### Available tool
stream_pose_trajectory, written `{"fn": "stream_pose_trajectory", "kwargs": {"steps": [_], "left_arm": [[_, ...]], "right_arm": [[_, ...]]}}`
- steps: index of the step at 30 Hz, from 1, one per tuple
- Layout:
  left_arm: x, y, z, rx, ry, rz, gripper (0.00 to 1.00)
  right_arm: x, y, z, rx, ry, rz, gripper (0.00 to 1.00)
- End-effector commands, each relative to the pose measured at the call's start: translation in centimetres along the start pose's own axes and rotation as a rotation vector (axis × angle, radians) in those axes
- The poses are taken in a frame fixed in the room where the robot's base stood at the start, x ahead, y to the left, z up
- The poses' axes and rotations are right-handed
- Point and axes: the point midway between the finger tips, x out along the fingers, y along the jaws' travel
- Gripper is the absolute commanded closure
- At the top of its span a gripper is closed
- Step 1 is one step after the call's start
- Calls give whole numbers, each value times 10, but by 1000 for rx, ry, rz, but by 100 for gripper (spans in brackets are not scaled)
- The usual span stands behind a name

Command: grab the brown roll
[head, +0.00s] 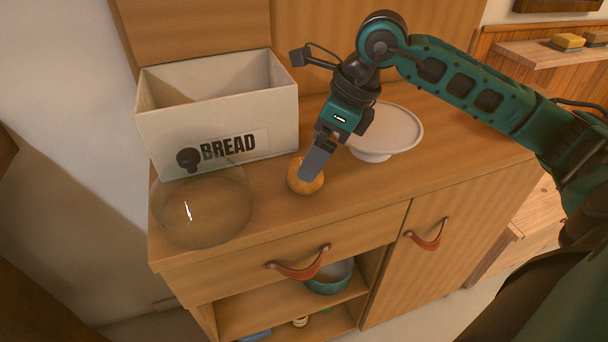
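The brown roll (297,183) sits on the wooden counter, in front of the bread box and left of the cake stand. My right gripper (310,176) comes down from above at the roll, its fingers overlapping the roll's upper right side in the head view. The near finger hides part of the roll, and the far finger is hidden, so I cannot tell whether the fingers are closed on it. My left gripper is not in view.
A white box marked BREAD (218,120) stands open and looks empty at the back left. A glass dome (203,210) with a dark knob is at the front left. A white cake stand (385,130) stands behind my gripper. Below are leather pulls (300,268) and a teal bowl (330,284).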

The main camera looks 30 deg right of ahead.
Motion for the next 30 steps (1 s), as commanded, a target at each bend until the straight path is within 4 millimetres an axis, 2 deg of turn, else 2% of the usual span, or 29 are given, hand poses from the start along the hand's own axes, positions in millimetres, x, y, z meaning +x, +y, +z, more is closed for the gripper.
{"fn": "stream_pose_trajectory", "kwargs": {"steps": [7, 10, 20, 30], "left_arm": [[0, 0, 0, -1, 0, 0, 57], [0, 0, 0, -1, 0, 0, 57], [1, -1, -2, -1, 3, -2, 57], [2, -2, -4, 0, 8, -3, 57]], "right_arm": [[34, -1, -10, 1, 3, 6, 0], [46, -1, -8, 0, -1, 5, 0], [52, -2, -8, 0, 0, 2, 1], [52, -2, -8, 0, -1, 2, 34]]}}
